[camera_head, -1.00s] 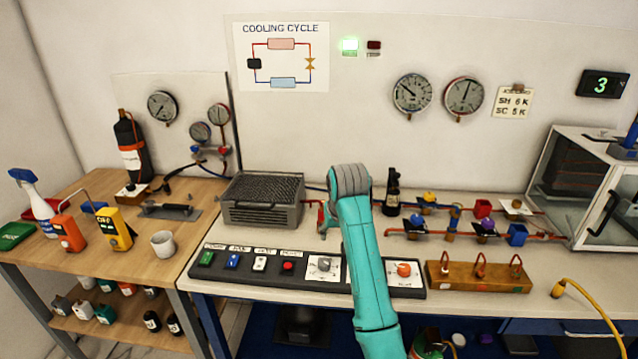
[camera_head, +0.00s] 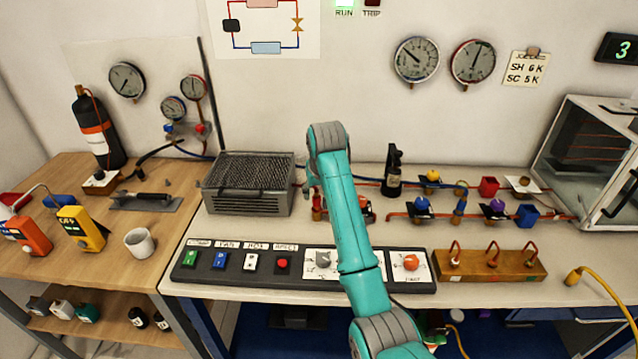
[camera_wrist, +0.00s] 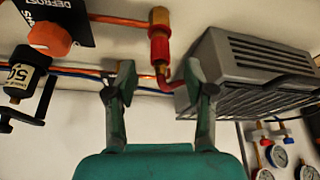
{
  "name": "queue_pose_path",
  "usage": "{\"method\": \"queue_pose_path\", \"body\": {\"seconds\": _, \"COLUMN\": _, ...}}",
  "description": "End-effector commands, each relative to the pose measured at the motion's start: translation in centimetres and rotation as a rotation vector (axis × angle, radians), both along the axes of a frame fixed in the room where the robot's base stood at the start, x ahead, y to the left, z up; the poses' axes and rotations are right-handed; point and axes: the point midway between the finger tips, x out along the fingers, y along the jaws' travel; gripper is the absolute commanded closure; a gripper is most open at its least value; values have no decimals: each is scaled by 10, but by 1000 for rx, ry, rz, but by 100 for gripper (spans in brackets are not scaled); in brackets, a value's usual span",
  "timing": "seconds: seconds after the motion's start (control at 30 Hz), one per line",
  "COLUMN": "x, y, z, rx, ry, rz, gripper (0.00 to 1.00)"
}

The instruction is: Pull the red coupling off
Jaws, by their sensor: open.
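The red coupling (camera_wrist: 159,47) is a red sleeve below a brass fitting (camera_wrist: 160,17) in the wrist view, with a thin red pipe at its other end. In the head view a red upright piece that looks like it (camera_head: 317,205) stands just left of my arm, right of the grey finned unit. My gripper (camera_wrist: 158,72) is open. In the wrist view its two fingers lie to either side of the coupling's line, with clear gaps and nothing between them in contact. In the head view my arm hides the gripper. The depth between fingertips and coupling is hard to tell.
The grey finned unit (camera_wrist: 255,70) is close beside one finger in the wrist view. An orange knob (camera_wrist: 50,38) and a black labelled cylinder (camera_wrist: 22,78) are on the other side. The control panel (camera_head: 215,262) runs along the bench front; valves and pipes (camera_head: 450,210) stand to the right.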

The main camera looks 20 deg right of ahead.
Motion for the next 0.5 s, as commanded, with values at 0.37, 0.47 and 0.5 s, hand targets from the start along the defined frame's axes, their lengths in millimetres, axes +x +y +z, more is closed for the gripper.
{"method": "queue_pose_path", "body": {"seconds": 0.37, "x": 18, "y": -1, "z": -43, "rx": 0, "ry": 1, "rz": 0, "gripper": 47}}
{"method": "queue_pose_path", "body": {"seconds": 0.47, "x": 19, "y": -1, "z": -47, "rx": 0, "ry": 1, "rz": 0, "gripper": 47}}
{"method": "queue_pose_path", "body": {"seconds": 0.5, "x": 19, "y": -1, "z": -48, "rx": 0, "ry": 1, "rz": 0, "gripper": 47}}
